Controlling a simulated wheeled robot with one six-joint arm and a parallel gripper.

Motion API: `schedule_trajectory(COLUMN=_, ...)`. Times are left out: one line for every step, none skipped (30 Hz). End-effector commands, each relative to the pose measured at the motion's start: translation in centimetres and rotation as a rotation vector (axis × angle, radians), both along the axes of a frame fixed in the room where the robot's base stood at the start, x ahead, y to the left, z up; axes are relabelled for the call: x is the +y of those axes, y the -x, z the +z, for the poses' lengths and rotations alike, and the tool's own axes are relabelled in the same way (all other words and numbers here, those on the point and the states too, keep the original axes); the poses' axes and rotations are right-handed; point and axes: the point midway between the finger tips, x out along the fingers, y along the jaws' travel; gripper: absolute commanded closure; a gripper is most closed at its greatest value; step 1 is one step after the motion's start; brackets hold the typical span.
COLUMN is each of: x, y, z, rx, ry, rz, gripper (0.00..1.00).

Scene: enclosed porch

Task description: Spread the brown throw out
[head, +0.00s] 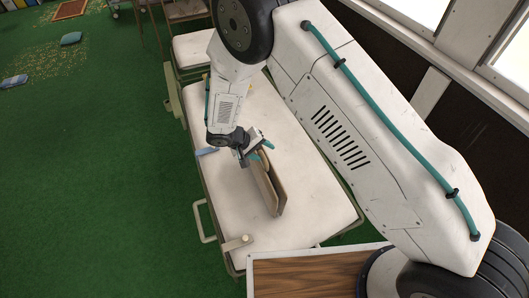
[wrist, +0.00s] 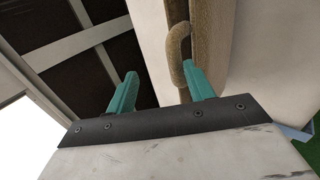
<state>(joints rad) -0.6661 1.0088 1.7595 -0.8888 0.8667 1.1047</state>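The brown throw (head: 269,190) lies folded into a long narrow strip on a white-topped cart or table (head: 312,192). In the wrist view, the throw (wrist: 176,50) shows a rounded, curled edge close to the right-hand teal finger. My gripper (head: 262,150) is at the far end of the throw. In the wrist view my gripper (wrist: 160,90) has its fingers wide apart, with the curled edge in the gap. I cannot tell whether the right finger touches the cloth. Part of the throw's far end is hidden by my gripper.
A blue item (head: 206,152) lies at the white top's left edge. A chair with a white seat (head: 193,48) stands behind. A window wall is on the right. Green floor (head: 90,190) is open on the left.

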Motion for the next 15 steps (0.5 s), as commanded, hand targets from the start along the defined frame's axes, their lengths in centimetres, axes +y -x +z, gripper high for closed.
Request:
schedule_trajectory(x=0.2, y=0.1, z=0.2, rx=0.000, ry=0.000, rz=0.001, gripper=0.47)
schedule_trajectory(x=0.3, y=0.1, z=0.3, rx=0.000, ry=0.000, rz=0.001, gripper=0.47)
schedule_trajectory(x=0.4, y=0.1, z=0.5, rx=0.000, ry=0.000, rz=0.001, gripper=0.47)
schedule_trajectory(x=0.5, y=0.2, z=0.6, rx=0.000, ry=-0.001, rz=0.001, gripper=0.47)
schedule_trajectory(x=0.6, y=0.2, z=0.7, rx=0.000, ry=-0.001, rz=0.001, gripper=0.47)
schedule_trajectory(x=0.7, y=0.2, z=0.9, rx=0.000, ry=-0.001, rz=0.001, gripper=0.47)
schedule_trajectory(x=0.8, y=0.2, z=1.0, rx=0.000, ry=0.000, rz=0.001, gripper=0.47)
schedule_trajectory(x=0.9, y=0.3, z=1.1, rx=-0.001, ry=0.000, rz=0.001, gripper=0.47)
schedule_trajectory(x=1.0, y=0.3, z=1.3, rx=-0.001, ry=0.000, rz=0.001, gripper=0.47)
schedule_trajectory(x=1.1, y=0.3, z=1.4, rx=0.000, ry=0.000, rz=0.000, gripper=0.47)
schedule_trajectory(x=1.1, y=0.4, z=1.5, rx=0.000, ry=0.000, rz=0.000, gripper=0.47)
schedule_trajectory(x=1.3, y=0.4, z=1.7, rx=0.000, ry=0.000, rz=0.000, gripper=0.47)
schedule_trajectory(x=1.3, y=0.4, z=1.8, rx=0.001, ry=0.000, rz=0.001, gripper=0.47)
schedule_trajectory(x=1.4, y=0.5, z=1.9, rx=0.000, ry=0.000, rz=0.001, gripper=0.47)
schedule_trajectory(x=1.6, y=0.5, z=2.0, rx=0.000, ry=0.000, rz=0.001, gripper=0.47)
